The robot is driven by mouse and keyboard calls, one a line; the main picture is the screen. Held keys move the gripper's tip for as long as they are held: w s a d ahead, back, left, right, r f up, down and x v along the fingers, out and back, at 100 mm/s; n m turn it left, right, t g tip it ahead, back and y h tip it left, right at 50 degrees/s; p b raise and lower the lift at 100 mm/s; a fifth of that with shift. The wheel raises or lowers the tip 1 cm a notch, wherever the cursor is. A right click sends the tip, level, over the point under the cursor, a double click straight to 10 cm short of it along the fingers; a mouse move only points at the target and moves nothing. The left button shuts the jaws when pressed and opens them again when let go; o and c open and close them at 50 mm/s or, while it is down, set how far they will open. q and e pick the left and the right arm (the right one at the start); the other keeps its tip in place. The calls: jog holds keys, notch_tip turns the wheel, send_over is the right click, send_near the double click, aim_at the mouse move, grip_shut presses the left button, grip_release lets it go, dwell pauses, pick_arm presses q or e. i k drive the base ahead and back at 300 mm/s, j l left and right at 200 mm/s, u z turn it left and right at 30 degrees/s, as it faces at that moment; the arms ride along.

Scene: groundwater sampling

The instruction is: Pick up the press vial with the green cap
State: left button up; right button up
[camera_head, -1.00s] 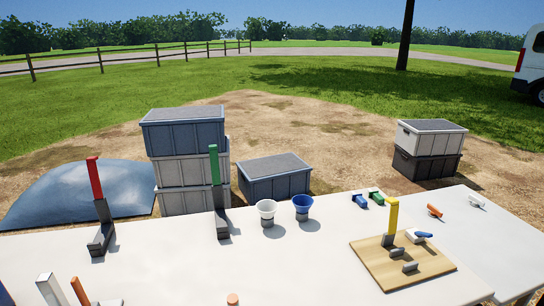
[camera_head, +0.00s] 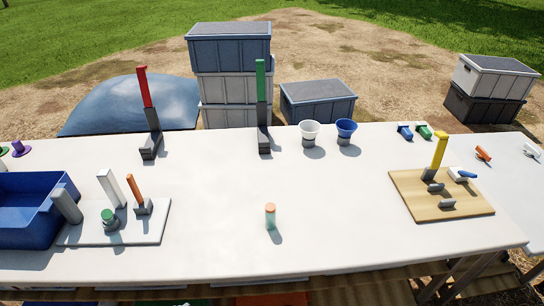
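A small green-capped piece (camera_head: 109,216), which looks like the green-capped press vial, sits upright on a white board (camera_head: 155,228) at the table's left. Its lower part is in or on a grey round base, and its body is hardly visible. Another small vial (camera_head: 270,217) with an orange cap and pale green body stands alone near the table's front middle. Neither of my grippers shows in the head view.
A white upright block (camera_head: 111,188), an orange-handled piece (camera_head: 135,188) and a grey cylinder (camera_head: 66,206) stand around the green-capped piece. A blue bin (camera_head: 28,222) is to its left. The table's middle (camera_head: 220,190) is mostly clear. A wooden board (camera_head: 410,195) lies right.

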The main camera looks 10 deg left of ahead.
aim_at(108, 216)
jog(key=u, duration=1.2)
jog(key=k+u, duration=0.35)
jog(key=i, duration=0.35)
jog(key=k, duration=0.1)
